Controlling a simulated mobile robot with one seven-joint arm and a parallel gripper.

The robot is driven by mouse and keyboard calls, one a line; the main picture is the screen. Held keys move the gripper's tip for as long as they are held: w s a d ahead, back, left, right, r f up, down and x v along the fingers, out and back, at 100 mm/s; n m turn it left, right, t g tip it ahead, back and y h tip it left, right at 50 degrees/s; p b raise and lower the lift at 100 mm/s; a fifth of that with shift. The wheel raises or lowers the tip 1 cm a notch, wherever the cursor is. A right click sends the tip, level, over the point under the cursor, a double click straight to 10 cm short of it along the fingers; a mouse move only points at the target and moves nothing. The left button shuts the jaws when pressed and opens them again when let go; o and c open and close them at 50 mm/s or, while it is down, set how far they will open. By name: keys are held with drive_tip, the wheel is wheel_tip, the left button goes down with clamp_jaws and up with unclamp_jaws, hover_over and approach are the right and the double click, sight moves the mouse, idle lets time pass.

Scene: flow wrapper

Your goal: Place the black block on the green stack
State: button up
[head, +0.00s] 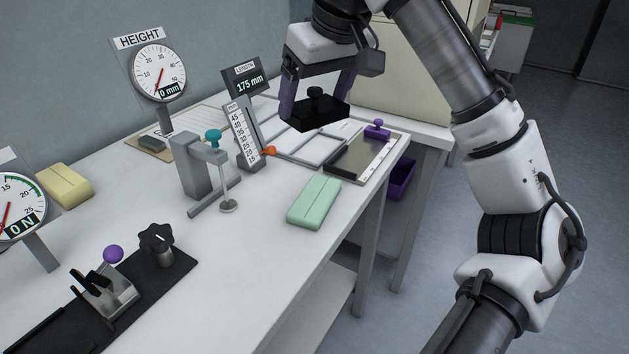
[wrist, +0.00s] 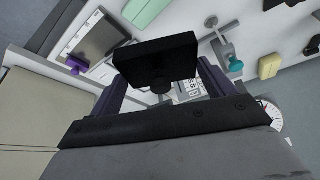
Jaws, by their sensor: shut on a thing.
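The black block (head: 316,114) has a small round knob on top. My gripper (head: 315,94), with purple fingers, is shut on it and holds it above the table, over the area of grey plates. In the wrist view the black block (wrist: 157,57) hangs between the fingers, with its knob toward my gripper. The green stack (head: 314,201) is a pale green rounded block near the table's front edge, below the held block in the head view. It also shows at the top of the wrist view (wrist: 147,10). Nothing lies on it.
A dark plate with a purple knob (head: 377,129) lies at the table's right end. A grey stand with a teal knob (head: 195,166), a length gauge (head: 244,130) and a height dial (head: 159,74) stand left of the block. A yellow block (head: 64,187) lies at far left.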

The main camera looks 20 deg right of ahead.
wheel_tip(320, 180, down, 15)
drive_tip(key=shift+r+b, duration=0.1)
drive_tip(key=shift+b, duration=0.75)
drive_tip(key=o, duration=1.6)
drive_tip(key=shift+c, duration=0.2)
drive_tip(key=p+v, duration=0.1)
drive_tip(key=v, duration=1.1)
